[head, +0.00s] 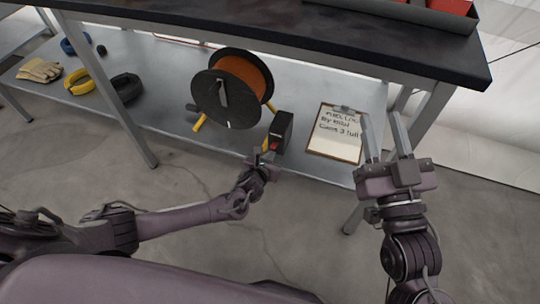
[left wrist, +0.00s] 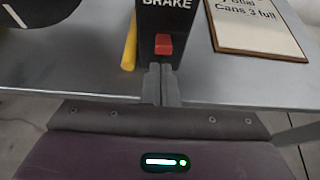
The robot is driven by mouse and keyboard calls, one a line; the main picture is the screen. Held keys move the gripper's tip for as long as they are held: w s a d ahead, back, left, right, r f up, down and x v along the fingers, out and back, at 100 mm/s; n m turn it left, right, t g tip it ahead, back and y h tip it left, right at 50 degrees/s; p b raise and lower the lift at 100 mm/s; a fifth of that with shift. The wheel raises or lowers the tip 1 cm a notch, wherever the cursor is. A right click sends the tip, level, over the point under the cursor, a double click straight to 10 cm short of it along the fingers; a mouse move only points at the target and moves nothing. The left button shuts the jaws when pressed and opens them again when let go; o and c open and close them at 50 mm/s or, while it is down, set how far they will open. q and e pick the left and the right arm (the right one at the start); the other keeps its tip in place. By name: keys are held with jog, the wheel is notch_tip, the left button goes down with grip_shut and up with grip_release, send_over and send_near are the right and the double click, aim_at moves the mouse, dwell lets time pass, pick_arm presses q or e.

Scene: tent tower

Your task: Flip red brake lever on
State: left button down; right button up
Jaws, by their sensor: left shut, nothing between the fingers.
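The red brake lever (left wrist: 164,44) sits on the front of a black box marked "BRAKE" (left wrist: 171,17) in the left wrist view. In the head view the box (head: 282,130) stands on the lower shelf, right of a cable reel, with the red lever (head: 275,146) low on its front. My left gripper (left wrist: 161,68) is shut and empty, its fingertips just below the lever; I cannot tell if they touch it. It also shows in the head view (head: 262,155). My right gripper (head: 386,118) is open and empty, right of the clipboard, near the table leg.
The orange cable reel (head: 243,78) on a yellow stand is left of the box. A clipboard (head: 335,131) lies to the right. Gloves (head: 40,70) and yellow and dark rings lie far left. The dark tabletop (head: 300,30) overhangs the shelf (head: 170,90).

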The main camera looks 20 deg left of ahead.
pick_arm(q)
jog(key=shift+r, duration=0.1)
pick_arm(e)
jog(key=shift+r, duration=0.15)
pick_arm(q)
jog(key=shift+r+p, duration=0.7)
jog(key=shift+p, duration=0.2)
pick_arm(e)
jog(key=shift+r, duration=0.8)
